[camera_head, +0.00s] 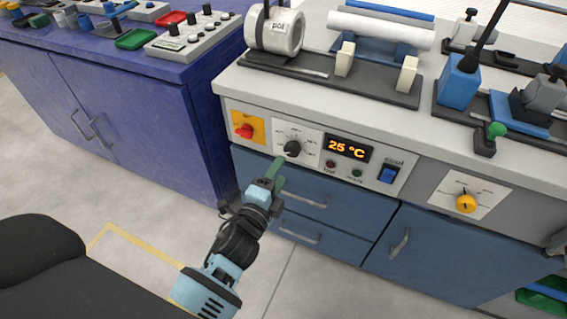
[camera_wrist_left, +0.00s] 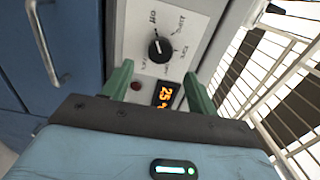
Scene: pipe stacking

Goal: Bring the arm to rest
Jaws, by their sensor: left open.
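My left gripper (camera_head: 274,170) has green fingers and is in front of the control panel of the grey-topped workbench (camera_head: 228,82), just below the black rotary knob (camera_head: 292,148). In the left wrist view my left gripper (camera_wrist_left: 160,85) has its two green fingers apart with nothing held between them. The black knob (camera_wrist_left: 159,49) shows beyond the fingertips, and the orange display (camera_wrist_left: 165,94) shows between the fingers. The fingers look apart from the knob. My right gripper is in neither view.
A display (camera_head: 348,149) reads 25 °C. A red switch on a yellow plate (camera_head: 246,127), a blue cool switch (camera_head: 388,174) and a yellow knob (camera_head: 466,203) sit on the panel. Blue drawers (camera_head: 310,192) are below. A purple cabinet (camera_head: 140,110) stands left. Open floor lies in front.

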